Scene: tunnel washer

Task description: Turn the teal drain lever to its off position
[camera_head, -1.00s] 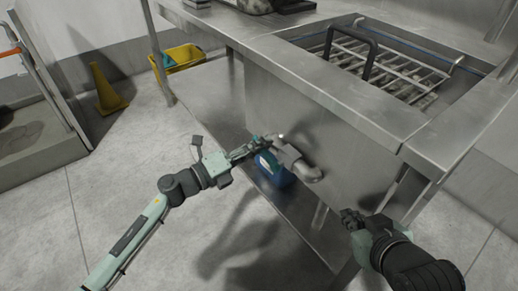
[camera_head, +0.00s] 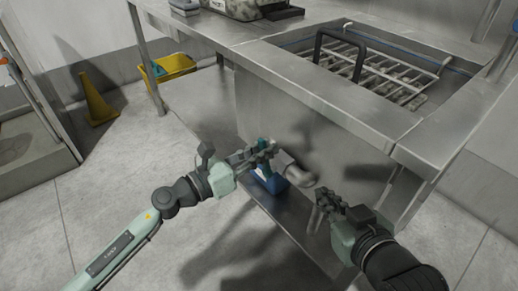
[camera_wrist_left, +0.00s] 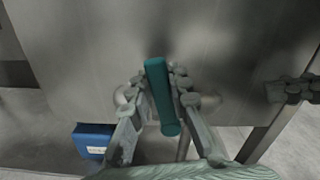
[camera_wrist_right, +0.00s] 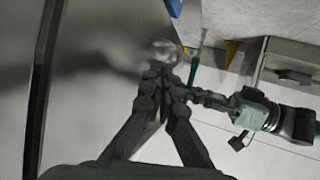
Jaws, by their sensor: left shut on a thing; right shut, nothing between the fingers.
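The teal drain lever (camera_wrist_left: 162,95) stands nearly upright between the fingers of my left gripper (camera_wrist_left: 162,88) in the left wrist view. My left gripper (camera_head: 264,150) is shut on the lever; the lever (camera_head: 263,147) shows only in part in the head view. The lever's joint with the pipe is hidden. The grey drain pipe (camera_head: 299,174) bends out from the sink's front panel, just right of my left gripper. My right gripper (camera_head: 326,199) is shut and empty, to the right of the pipe bend. In the right wrist view the lever (camera_wrist_right: 193,72) appears beyond my right gripper (camera_wrist_right: 160,73).
A blue container (camera_head: 269,182) stands on the lower shelf under the pipe. The steel sink (camera_head: 330,95) with a rack is above. A yellow bucket (camera_head: 172,67) and yellow cone (camera_head: 98,100) are at the back left. The floor at left is clear.

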